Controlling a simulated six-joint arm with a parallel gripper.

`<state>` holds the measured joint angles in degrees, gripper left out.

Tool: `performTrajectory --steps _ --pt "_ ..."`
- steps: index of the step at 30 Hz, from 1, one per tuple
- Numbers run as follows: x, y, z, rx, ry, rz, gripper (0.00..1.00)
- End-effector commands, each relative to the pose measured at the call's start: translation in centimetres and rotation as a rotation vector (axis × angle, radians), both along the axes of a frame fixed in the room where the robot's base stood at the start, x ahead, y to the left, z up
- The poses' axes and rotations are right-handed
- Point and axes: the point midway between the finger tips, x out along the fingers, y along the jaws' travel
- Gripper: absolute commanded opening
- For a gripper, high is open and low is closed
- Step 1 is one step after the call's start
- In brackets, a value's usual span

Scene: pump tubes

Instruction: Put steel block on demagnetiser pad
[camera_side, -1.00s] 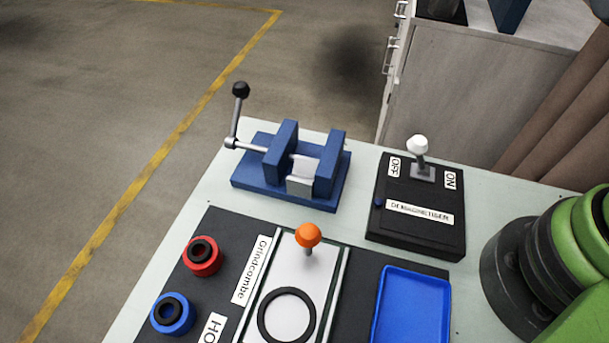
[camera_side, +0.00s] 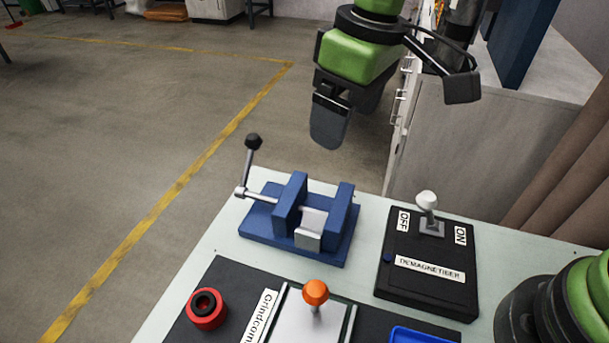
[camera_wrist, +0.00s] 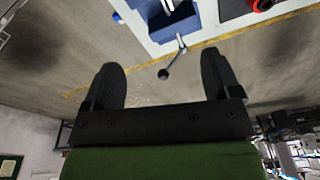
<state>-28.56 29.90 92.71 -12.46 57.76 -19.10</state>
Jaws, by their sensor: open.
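The steel block (camera_side: 309,230), silver-grey, sits between the jaws of a blue vise (camera_side: 262,224) on the pale bench. The demagnetiser (camera_side: 428,283) is a black box with a white label, right of the vise. Its white-knobbed lever (camera_side: 427,205) stands between the OFF and ON labels, and nothing rests on the box. My gripper (camera_side: 329,135) is open and empty, in the air above and beyond the vise. In the wrist view its two fingers (camera_wrist: 162,78) are spread apart. The vise handle's black knob (camera_wrist: 163,74) shows between them, farther off. The block cannot be made out there.
The vise's lever with a black knob (camera_side: 253,141) rises at its left. A red ring (camera_side: 206,308), an orange-knobbed lever (camera_side: 315,293) and a blue tray (camera_side: 420,336) lie at the front. A pale cabinet (camera_side: 460,150) stands behind the bench.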

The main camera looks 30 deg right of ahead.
Motion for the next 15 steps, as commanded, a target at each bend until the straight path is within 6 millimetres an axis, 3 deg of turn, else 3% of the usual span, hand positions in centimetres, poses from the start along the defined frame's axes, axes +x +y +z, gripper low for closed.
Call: performTrajectory --steps 1,6,15 --pt "0.2 1.4 -2.1 -0.028 0.028 0.058 0.83" --pt "0.3 4.4 -6.9 -0.089 0.073 0.197 0.83" --pt "0.1 5.5 -10.1 -0.116 0.093 0.257 0.83"
